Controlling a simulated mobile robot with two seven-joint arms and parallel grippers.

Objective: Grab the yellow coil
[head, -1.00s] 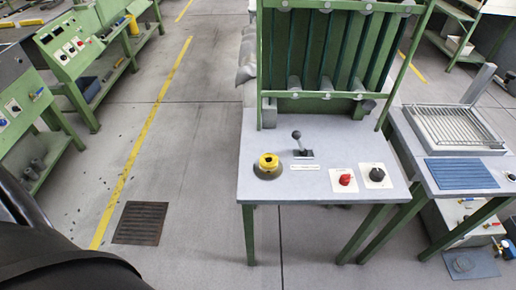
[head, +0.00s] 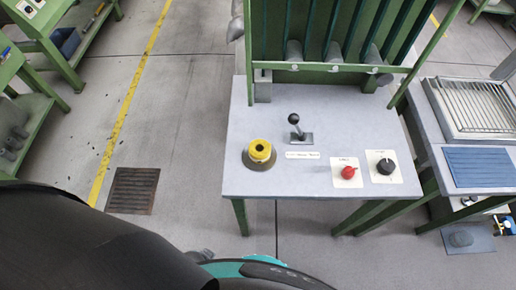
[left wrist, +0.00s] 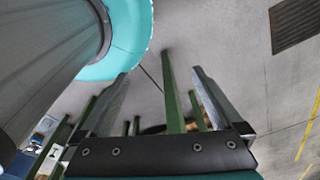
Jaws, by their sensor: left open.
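The yellow coil (head: 260,149) is a short ring with a dark hole in its middle. It sits on a round grey-brown base near the left front of the grey bench top (head: 240,185) in the head view. My left arm crosses the bottom left of the head view, but its gripper is outside that view. In the left wrist view my left gripper (left wrist: 162,73) is open and empty. Its two fingers stand apart, with the floor and green legs seen beyond them. I cannot make out the coil in the wrist view. My right gripper is not seen.
Right of the coil are a black-knobbed lever (head: 294,126), a red button (head: 347,172) and a black dial (head: 387,165). A green frame (head: 330,65) rises at the back. A second bench (head: 430,130) with a wire rack adjoins on the right.

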